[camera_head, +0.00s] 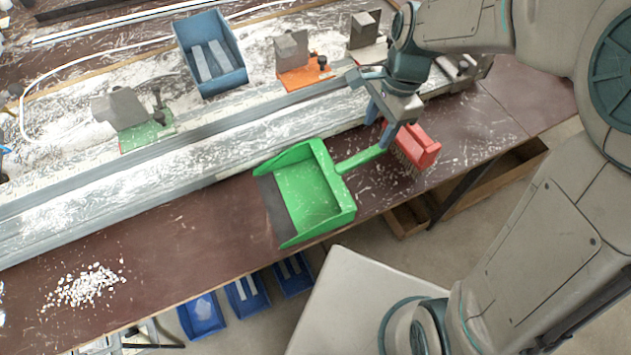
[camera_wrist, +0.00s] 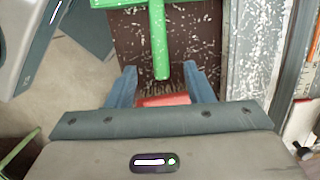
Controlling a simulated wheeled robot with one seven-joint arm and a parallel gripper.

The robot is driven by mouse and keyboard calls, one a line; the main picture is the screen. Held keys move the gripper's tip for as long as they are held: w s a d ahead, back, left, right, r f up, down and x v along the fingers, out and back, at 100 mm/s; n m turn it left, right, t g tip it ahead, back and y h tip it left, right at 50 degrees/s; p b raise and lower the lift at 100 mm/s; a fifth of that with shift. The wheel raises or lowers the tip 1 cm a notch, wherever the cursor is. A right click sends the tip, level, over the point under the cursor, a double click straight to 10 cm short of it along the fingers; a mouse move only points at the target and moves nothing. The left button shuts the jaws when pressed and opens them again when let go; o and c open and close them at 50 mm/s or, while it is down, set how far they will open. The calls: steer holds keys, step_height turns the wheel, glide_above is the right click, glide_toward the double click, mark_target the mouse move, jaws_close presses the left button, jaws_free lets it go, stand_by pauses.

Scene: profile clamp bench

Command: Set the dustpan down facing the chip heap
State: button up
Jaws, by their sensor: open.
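The green dustpan (camera_head: 318,190) rests on the brown bench top near its front edge. Its dark lip (camera_head: 273,207) faces left, toward the side where the pale chip heap (camera_head: 85,286) lies. Its handle (camera_head: 360,159) points right, toward my gripper (camera_head: 378,112). In the wrist view the handle (camera_wrist: 158,40) ends between the open fingers of my gripper (camera_wrist: 160,72), with gaps on both sides. A red brush (camera_head: 418,146) stands just beyond the handle end; part of it shows red in the wrist view (camera_wrist: 163,100), low between the fingers.
Behind the dustpan runs a grey metal profile (camera_head: 195,150) dusted with chips. Clamps on green (camera_head: 147,135) and orange (camera_head: 305,77) bases and a blue bin (camera_head: 237,80) stand behind it. Blue bins (camera_head: 203,318) sit below the front edge. The bench between dustpan and heap is clear.

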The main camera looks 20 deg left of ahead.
mark_target(368, 152)
steer(key=f+b, duration=0.2)
steer(key=f, duration=0.1)
steer(key=f+b, duration=0.2)
steer(key=f, duration=0.1)
steer(key=s+f+b, duration=0.1)
steer(key=f+b, duration=0.2)
steer(key=shift+a, duration=0.4)
jaws_close()
step_height(368, 152, up, 12)
steer(key=p, duration=1)
steer(key=shift+w, duration=0.1)
